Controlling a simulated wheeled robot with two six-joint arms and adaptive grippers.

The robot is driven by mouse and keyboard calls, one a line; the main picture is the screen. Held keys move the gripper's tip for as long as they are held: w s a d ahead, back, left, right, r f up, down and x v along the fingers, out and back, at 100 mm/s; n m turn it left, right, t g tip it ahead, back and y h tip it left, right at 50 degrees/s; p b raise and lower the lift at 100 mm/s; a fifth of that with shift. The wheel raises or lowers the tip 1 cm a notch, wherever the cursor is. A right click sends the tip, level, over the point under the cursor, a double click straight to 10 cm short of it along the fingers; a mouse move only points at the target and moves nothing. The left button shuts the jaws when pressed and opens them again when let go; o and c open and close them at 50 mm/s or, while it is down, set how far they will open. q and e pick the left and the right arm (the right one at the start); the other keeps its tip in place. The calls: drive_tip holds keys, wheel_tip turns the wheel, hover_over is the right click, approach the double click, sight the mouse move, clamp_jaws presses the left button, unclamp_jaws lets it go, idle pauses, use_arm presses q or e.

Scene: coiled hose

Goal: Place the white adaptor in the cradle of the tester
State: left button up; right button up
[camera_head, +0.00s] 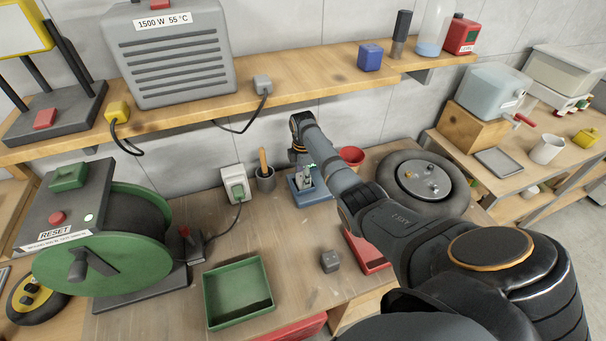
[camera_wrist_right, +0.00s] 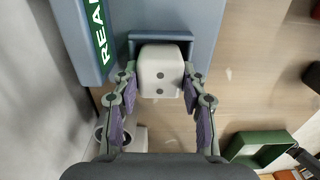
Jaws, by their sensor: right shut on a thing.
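The white adaptor (camera_wrist_right: 160,72) is a rounded block with dark dots on its near face. It shows in the wrist view, between the fingertips of my right gripper (camera_wrist_right: 160,92), which is shut on it. The blue-grey cradle (camera_wrist_right: 133,46) of the tester has raised walls at the far end and sides of the adaptor. I cannot tell whether the adaptor rests on its floor. The tester (camera_wrist_right: 82,45) carries a green label. In the head view the blue tester (camera_head: 297,197) stands on the bench, partly hidden by my right gripper (camera_head: 308,172). My left gripper is not in view.
A green reel machine (camera_head: 105,255) stands left. A green tray (camera_head: 268,291), a grey cube (camera_head: 330,261), a brush pot (camera_head: 265,181) and a red bowl (camera_head: 352,155) are around the tester. A wooden shelf (camera_head: 310,92) runs above.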

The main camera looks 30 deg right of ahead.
drive_tip(key=shift+f, duration=0.1)
drive_tip(key=o, duration=1.1)
drive_tip(key=shift+o, duration=0.2)
drive_tip(key=shift+r, duration=0.25)
wheel_tip(320, 180, up, 7)
drive_tip(key=shift+r+b, duration=0.15)
drive_tip(key=shift+b, duration=0.7)
